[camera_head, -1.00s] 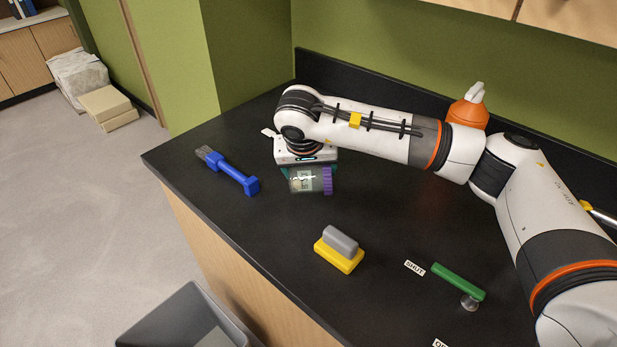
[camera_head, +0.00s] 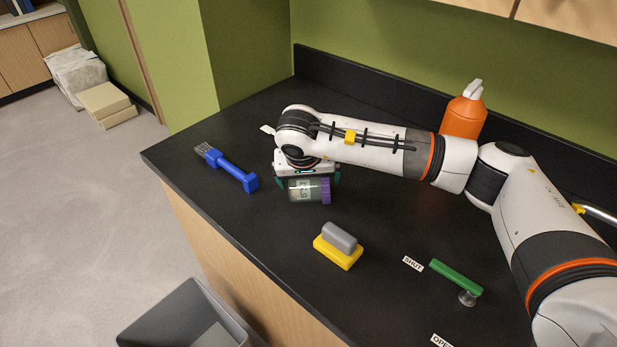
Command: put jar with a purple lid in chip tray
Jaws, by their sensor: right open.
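The jar (camera_head: 304,190) lies on its side on the black counter, clear with a pale label. Its purple lid (camera_head: 326,190) points right. My right gripper (camera_head: 308,182) is open just behind and above the jar, with a teal fingertip showing near each end. I cannot tell whether the fingers touch it. My left gripper is not in view. A dark grey open bin (camera_head: 150,325) stands low at the counter's front, partly cut off; I cannot tell whether it is the chip tray.
A blue brush (camera_head: 230,169) lies left of the jar. A yellow block with a grey grip (camera_head: 338,246) sits in front. A green-handled valve (camera_head: 457,277) is at the right front. An orange bottle (camera_head: 463,118) stands behind my right arm. The front left counter is clear.

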